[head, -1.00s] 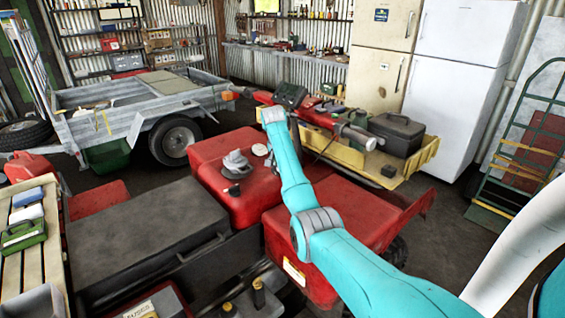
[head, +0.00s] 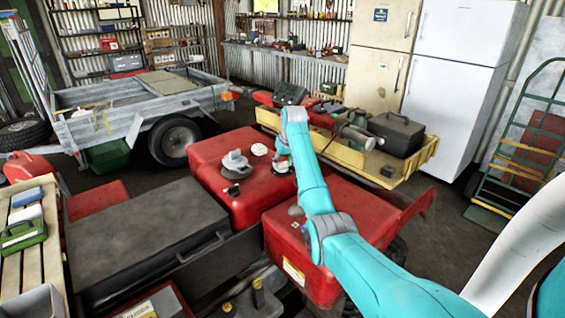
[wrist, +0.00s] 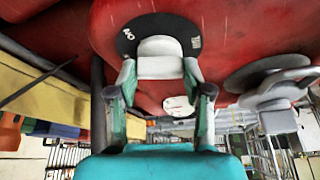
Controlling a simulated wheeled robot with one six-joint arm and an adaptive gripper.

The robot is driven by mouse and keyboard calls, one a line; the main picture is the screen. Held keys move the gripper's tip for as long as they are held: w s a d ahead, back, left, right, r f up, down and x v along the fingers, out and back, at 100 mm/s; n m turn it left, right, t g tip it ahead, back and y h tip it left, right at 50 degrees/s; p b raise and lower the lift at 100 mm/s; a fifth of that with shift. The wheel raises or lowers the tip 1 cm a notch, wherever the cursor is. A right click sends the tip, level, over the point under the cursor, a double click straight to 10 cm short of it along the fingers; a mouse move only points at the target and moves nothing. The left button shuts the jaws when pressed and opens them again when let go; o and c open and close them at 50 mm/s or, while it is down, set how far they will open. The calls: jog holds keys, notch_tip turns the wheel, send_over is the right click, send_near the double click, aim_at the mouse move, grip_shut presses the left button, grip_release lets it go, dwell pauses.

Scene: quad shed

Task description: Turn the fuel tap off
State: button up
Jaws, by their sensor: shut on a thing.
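The fuel tap (wrist: 160,62) is a pale grey knob on a black round dial (wrist: 127,42) in the wrist view. The dial is on the red tank, with white lettering at its left, which looks like "ON", and at its right, too small to read. My gripper (wrist: 160,70) is shut on the tap knob, one finger on each side. Which marking the knob points to, I cannot tell. In the head view the red tank (head: 212,152) is in the middle; my gripper and the tap are mostly hidden by my arm there.
A grey cap-like fitting (head: 236,163) and a white disc (head: 259,149) sit on the tank left of my arm. A dark seat (head: 140,235) lies to the left. A yellow tray (head: 415,165) with a black case (head: 397,132) stands behind.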

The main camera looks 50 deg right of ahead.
jog(key=shift+n+y, duration=0.6)
jog(key=shift+n, duration=1)
jog(key=o, duration=1.2)
jog(key=shift+c, duration=0.2)
jog(key=v, duration=1.2)
jog(key=shift+s, duration=0.25)
